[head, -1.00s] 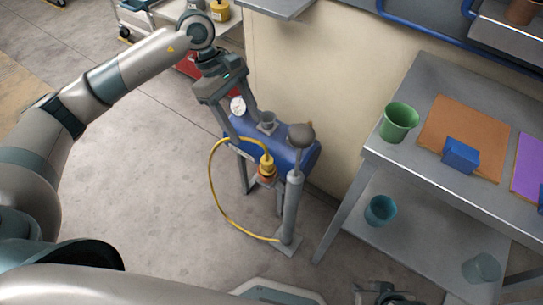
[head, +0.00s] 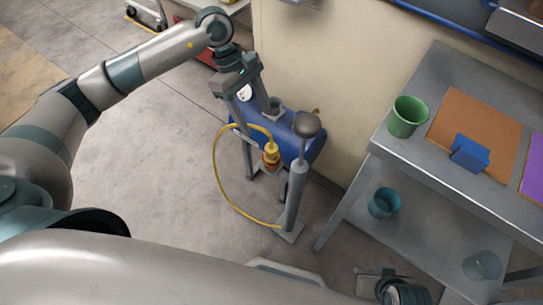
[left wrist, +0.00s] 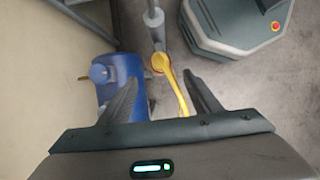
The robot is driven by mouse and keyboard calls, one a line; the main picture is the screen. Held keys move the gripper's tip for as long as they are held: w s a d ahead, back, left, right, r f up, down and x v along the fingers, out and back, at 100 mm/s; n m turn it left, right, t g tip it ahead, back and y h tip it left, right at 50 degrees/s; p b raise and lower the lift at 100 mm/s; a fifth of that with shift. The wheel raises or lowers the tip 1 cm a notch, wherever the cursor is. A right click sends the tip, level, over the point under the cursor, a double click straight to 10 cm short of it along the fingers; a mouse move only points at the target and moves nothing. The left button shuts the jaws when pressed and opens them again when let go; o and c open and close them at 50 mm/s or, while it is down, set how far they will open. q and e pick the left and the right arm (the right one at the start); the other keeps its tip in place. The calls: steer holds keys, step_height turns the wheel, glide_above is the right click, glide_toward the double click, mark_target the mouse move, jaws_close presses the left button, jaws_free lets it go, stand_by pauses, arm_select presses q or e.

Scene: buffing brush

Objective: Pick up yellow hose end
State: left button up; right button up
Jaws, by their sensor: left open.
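The yellow hose end (head: 271,153) is a thick yellow fitting with an orange-red lower part, near the front of the blue tank (head: 308,150). A thin yellow hose (head: 216,180) loops from it to the foot of a grey hand pump (head: 295,195). My left gripper (head: 260,122) points down, open and empty, above and slightly left of the hose end. In the left wrist view, the hose end (left wrist: 160,63) lies ahead, roughly centred between the finger directions, not gripped. Part of my right arm's end (head: 400,290) shows at the bottom edge; its jaws are unclear.
A grey metal table (head: 440,75) stands right, with a green cup (head: 407,117), a blue block (head: 469,152) and an orange board (head: 490,118).

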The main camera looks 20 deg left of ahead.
mark_target(268, 146)
arm_select(q)
steer(key=x, duration=0.7)
steer(key=shift+d+f, duration=0.15)
steer(key=shift+f, duration=0.25)
arm_select(e)
steer(key=shift+s+d, duration=0.2)
steer(key=shift+d, duration=0.15)
arm_select(q)
steer(key=shift+s+d+f+p, duration=0.15)
steer(key=shift+d+f+p, duration=0.15)
steer(key=shift+f, duration=0.2)
steer(key=shift+x, duration=2)
arm_select(e)
steer(key=shift+s+d+g+h, duration=0.3)
steer(key=shift+s+d+g, duration=0.1)
steer(key=shift+d, duration=0.1)
steer(key=shift+a, duration=0.1)
arm_select(q)
steer(key=c, duration=1.1)
arm_select(e)
steer(key=shift+w+r, duration=0.1)
steer(key=shift+r, duration=0.05)
